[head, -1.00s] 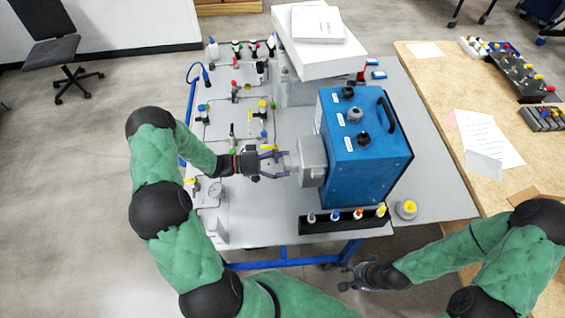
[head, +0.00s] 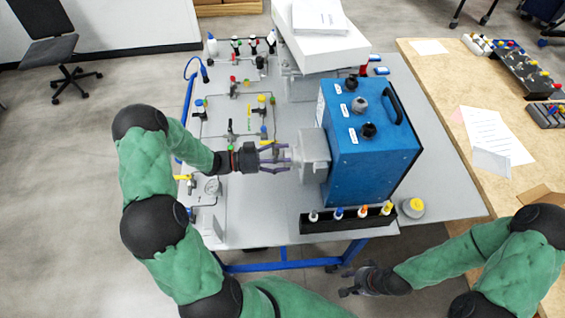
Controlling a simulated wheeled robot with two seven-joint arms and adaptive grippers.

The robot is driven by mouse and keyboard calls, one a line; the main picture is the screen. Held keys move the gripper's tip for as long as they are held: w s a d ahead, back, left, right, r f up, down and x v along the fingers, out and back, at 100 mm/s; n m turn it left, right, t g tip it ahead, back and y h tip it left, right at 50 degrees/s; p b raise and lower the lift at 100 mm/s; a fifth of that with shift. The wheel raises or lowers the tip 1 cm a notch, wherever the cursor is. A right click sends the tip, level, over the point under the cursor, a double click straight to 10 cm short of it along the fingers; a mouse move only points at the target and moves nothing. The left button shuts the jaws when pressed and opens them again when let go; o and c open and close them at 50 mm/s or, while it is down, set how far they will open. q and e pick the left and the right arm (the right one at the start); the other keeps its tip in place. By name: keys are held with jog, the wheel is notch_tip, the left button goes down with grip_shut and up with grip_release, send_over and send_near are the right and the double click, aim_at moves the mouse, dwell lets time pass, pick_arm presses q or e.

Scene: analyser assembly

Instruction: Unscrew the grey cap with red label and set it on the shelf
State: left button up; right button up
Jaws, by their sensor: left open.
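A grey housing (head: 313,156) juts from the left side of the blue analyser box (head: 372,150). A small grey cylindrical piece (head: 296,157) sticks out of it toward my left gripper, and it may be the grey cap. I cannot make out a red label. My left gripper (head: 284,157) is open, its purple-grey fingers pointing right at this piece. Whether they touch it is too small to tell. My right gripper (head: 346,282) is low at the front, with its fingers apart and nothing seen between them. No piece is clearly identifiable as the shelf.
A black rack (head: 347,222) with several coloured-cap bottles stands at the grey table's front edge. A panel with valves and a gauge (head: 212,186) lies left. A wooden table (head: 440,80) is at right.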

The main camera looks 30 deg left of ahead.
pick_arm(q)
jog(key=m+b, duration=0.5)
jog(key=b, duration=0.1)
jog(key=m+b, duration=1)
jog(key=b, duration=0.1)
jog(key=shift+s+d+m+b, duration=0.2)
jog(key=shift+s+m+b, duration=0.1)
jog(key=shift+b, duration=0.05)
